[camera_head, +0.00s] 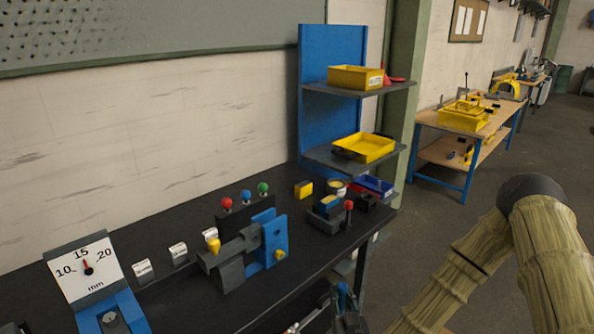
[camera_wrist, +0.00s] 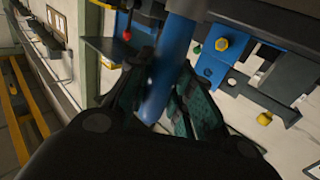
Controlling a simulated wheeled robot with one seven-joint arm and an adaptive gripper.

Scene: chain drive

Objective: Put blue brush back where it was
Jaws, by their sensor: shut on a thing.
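The blue brush (camera_wrist: 174,58) shows in the wrist view as a thick blue handle running up between the fingers of my gripper (camera_wrist: 160,95). My gripper is shut on it. The brush's ends are cut off or hidden, and no bristles show. In the head view, my gripper (camera_head: 347,318) is low at the bottom edge, in front of the bench's front edge, with a small blue bit of the brush (camera_head: 342,291) above it. I cannot tell which place the brush came from.
The black bench (camera_head: 190,308) carries a blue-and-grey fixture (camera_head: 240,255), a dial gauge (camera_head: 86,268) and a small block with a red knob (camera_head: 330,215). A blue shelf rack (camera_head: 330,125) with yellow bins stands behind. Open floor lies right.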

